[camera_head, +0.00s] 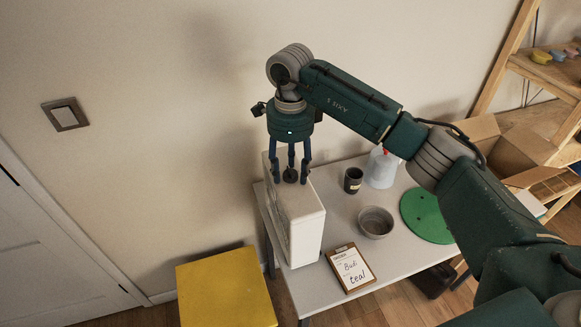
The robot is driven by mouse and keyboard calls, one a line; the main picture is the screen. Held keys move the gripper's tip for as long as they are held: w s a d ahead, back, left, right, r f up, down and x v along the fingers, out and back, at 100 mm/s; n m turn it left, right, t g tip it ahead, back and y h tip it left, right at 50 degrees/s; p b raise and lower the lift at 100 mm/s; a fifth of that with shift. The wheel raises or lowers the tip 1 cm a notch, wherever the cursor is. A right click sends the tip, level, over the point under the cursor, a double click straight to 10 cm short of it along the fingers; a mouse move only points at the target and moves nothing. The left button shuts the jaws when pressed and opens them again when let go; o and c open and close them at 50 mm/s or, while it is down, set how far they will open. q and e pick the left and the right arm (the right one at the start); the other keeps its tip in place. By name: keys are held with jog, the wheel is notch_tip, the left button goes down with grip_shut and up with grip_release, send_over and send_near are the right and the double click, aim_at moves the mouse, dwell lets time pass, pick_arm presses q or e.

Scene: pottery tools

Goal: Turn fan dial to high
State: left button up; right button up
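The fan is a white box-shaped unit (307,232) standing upright at the left end of the grey table. A small dark dial (291,175) sits on its top face, toward the back. My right gripper (291,178) points straight down over the fan's top, with a finger on each side of the dial. The fingers look spread, with small gaps to the dial; contact is not clear. The dial's marks and setting are too small to read. My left gripper is not in view.
On the table (338,205) are a dark cup (353,181), a grey bowl (376,222), a pale jug (382,168), a green disc (427,214) and a clipboard (350,268) with handwriting. A yellow stool (226,290) stands left of the table. A wall is close behind the fan.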

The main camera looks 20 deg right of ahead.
jog(key=c, duration=0.8)
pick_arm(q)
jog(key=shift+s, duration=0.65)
pick_arm(e)
jog(key=shift+c, duration=0.2)
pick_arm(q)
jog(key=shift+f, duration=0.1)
